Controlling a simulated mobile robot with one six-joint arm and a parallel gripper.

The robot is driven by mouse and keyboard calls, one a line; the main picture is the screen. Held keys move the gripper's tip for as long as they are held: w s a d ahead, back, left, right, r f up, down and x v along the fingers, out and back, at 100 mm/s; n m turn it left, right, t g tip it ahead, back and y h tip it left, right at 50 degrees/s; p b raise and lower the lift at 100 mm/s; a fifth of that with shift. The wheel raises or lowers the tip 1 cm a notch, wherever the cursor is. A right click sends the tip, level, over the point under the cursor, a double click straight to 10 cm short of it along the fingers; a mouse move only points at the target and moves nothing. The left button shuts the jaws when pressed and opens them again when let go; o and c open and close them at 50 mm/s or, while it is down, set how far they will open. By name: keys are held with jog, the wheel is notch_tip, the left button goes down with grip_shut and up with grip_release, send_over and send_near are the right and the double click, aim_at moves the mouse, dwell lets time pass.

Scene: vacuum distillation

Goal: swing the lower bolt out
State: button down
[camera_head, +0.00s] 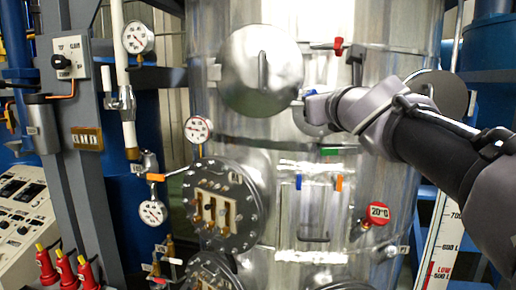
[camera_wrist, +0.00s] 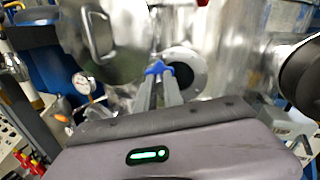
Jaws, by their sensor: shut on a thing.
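A blue bolt head (camera_wrist: 158,68) sits between the tips of my gripper (camera_wrist: 159,82) in the wrist view, in front of a round flanged port (camera_wrist: 187,70) with a dark opening. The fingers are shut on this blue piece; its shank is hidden. In the head view, a bit of blue (camera_head: 310,93) shows at the end of my gripper (camera_head: 312,101), against the steel vessel. A round steel lid (camera_head: 262,75) with a bar handle is just left of the gripper; it also shows in the wrist view (camera_wrist: 103,40). My arm hides part of the port.
A red-handled fitting (camera_head: 338,46) is above the gripper. Below are a sight glass (camera_head: 313,215) with coloured levers, and a round flanged panel (camera_head: 222,210). Gauges (camera_head: 198,129) are at left. A red 20°C knob (camera_head: 378,213) sticks out lower right.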

jog(key=w+d+n+g+y+p, duration=0.2)
jog(key=d+n+g+y+p, duration=0.1)
jog(key=d+n+y, duration=0.4)
jog(key=y+p, duration=0.1)
jog(key=y, duration=0.2)
jog(key=shift+w+d+y, duration=0.2)
jog(key=shift+d+y, duration=0.1)
jog(key=shift+d, duration=0.1)
jog(key=shift+r+p, duration=0.1)
jog(key=shift+p, duration=0.2)
jog(key=c, duration=1.5)
grip_release()
jog(key=shift+a, duration=0.1)
